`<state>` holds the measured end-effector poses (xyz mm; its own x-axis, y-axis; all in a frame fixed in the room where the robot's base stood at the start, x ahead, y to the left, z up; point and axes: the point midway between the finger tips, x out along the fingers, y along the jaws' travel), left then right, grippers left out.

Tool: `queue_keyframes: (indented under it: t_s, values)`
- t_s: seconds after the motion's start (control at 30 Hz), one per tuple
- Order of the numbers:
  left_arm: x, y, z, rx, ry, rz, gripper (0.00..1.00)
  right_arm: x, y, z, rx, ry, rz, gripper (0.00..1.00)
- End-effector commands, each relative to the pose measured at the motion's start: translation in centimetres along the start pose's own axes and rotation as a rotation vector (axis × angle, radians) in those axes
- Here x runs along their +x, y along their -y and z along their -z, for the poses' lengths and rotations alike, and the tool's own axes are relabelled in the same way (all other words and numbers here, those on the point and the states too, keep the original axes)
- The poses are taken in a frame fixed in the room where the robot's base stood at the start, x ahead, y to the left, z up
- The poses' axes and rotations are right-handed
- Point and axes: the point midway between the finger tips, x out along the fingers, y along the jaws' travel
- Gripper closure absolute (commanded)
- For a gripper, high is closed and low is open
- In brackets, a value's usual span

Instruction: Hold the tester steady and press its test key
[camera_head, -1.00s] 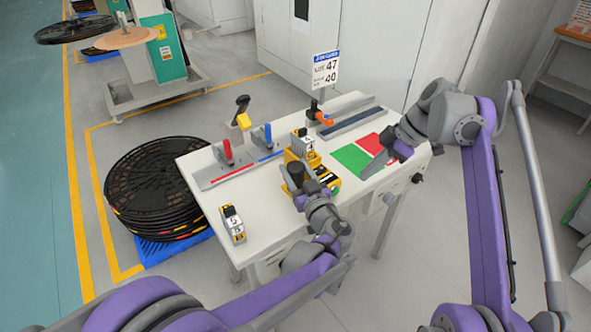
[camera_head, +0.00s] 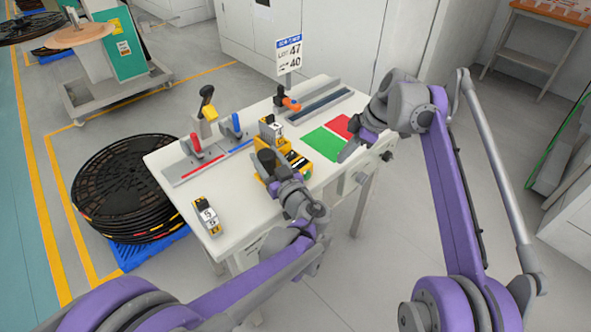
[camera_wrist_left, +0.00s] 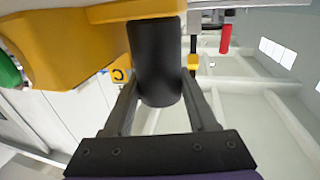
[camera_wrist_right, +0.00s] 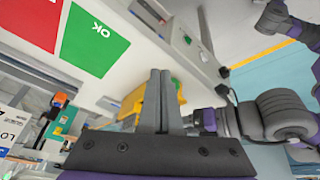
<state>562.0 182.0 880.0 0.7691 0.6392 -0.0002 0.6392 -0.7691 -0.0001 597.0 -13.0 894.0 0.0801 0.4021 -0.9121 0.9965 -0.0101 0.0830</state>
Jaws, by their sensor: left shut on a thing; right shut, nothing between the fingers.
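The tester (camera_head: 297,161) is a yellow and black unit on the white table, with a black upright handle (camera_head: 266,160). My left gripper (camera_head: 270,174) is shut on this handle; in the left wrist view the black handle (camera_wrist_left: 158,60) stands between the fingers, beside the yellow body (camera_wrist_left: 70,45). A green round part (camera_wrist_left: 9,70) shows at that view's left edge. My right gripper (camera_head: 345,154) is shut and empty, right of the tester and apart from it. In the right wrist view its closed fingers (camera_wrist_right: 157,85) partly hide yellow parts behind. I cannot make out the test key.
A green and red mat (camera_head: 322,143) lies right of the tester. A small yellow and grey device (camera_head: 206,215) lies at the table's near left. Toggle clamps (camera_head: 194,146) and a sign (camera_head: 289,54) stand behind. Stacked black reels (camera_head: 133,185) are on the floor left.

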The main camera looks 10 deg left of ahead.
Motion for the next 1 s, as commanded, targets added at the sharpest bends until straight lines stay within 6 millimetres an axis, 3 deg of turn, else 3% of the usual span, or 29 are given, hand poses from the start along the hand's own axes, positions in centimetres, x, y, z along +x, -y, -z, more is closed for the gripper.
queue_keyframes:
  t_s: [0.2,0.47,0.6,0.77,0.87,1.0]
  values:
    - [0.0,0.0,0.0,0.0,0.001,0.0,1.0,4.4,-3.9,-5.5,0.153,0.118,-0.31,1.0]
    - [0.0,0.0,0.0,0.0,0.001,0.0,1.0,8.5,-4.9,-9.6,0.337,0.079,-0.663,1.0]
    - [0.0,0.0,0.0,0.0,0.0,0.0,1.0,10.7,-3.7,-9.8,0.48,-0.06,-0.809,1.0]
    - [0.0,0.0,0.0,0.0,0.0,0.0,1.0,12.2,-0.8,-8.0,0.691,-0.348,-0.93,1.0]
    - [0.0,0.0,0.0,0.0,0.0,0.0,1.0,11.9,1.7,-6.3,0.84,-0.592,-0.974,1.0]
    - [0.0,0.0,0.0,0.0,0.0,0.0,1.0,9.9,5.9,-4.5,1.036,-0.954,-0.983,1.0]
